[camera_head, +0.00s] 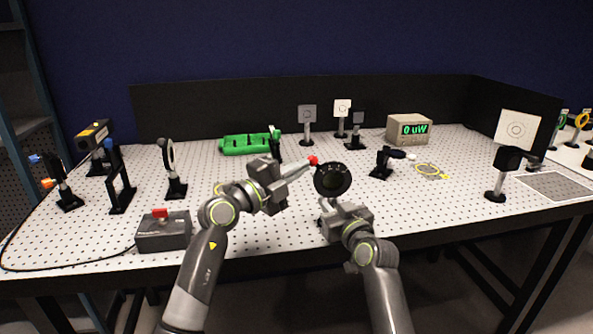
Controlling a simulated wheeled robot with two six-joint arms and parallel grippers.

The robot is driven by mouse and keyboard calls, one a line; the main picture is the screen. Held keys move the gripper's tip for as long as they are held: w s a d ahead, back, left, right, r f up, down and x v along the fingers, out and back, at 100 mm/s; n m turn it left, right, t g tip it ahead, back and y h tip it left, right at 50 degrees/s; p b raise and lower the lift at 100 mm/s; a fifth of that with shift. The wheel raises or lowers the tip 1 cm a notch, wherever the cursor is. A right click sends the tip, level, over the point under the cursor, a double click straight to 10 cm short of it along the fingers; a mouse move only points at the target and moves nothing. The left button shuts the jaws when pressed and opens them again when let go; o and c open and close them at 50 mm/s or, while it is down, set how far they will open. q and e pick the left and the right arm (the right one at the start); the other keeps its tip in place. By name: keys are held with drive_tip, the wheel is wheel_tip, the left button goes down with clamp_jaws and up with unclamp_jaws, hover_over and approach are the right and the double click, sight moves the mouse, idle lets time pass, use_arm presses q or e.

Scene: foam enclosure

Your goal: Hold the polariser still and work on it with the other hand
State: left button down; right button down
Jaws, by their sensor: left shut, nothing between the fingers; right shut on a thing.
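The polariser (332,180), a dark round disc with a black rim, stands upright over the front middle of the table. My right gripper (328,207) is just below it, shut on its lower part, which the fingers mostly hide. My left gripper (302,168) is shut and empty at the disc's upper left. A small red piece (313,160) shows at its fingertips, beside the disc's upper left rim. I cannot tell whether the fingertips touch it, or whether it belongs to the polariser.
A grey box with a red knob (160,231) is at the front left. Several mounted optics stand at left, including a ring mount (172,169). A green block (249,144), target posts (307,112) and a meter reading 0 uW (408,129) are behind. A tilted black mount (385,162) and a target screen (518,130) stand right.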

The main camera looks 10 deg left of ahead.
use_arm(q)
drive_tip(key=shift+w+d+r+m+g, duration=0.1)
drive_tip(key=shift+d+r+m+g, duration=0.3)
drive_tip(key=shift+r, duration=0.3)
drive_tip(key=w+d+r, duration=0.1)
drive_tip(key=d+r, duration=0.2)
drive_tip(key=d, duration=0.3)
drive_tip(key=shift+w+d+r, duration=0.25)
drive_tip(key=shift+w+r, duration=0.05)
idle(1.3)
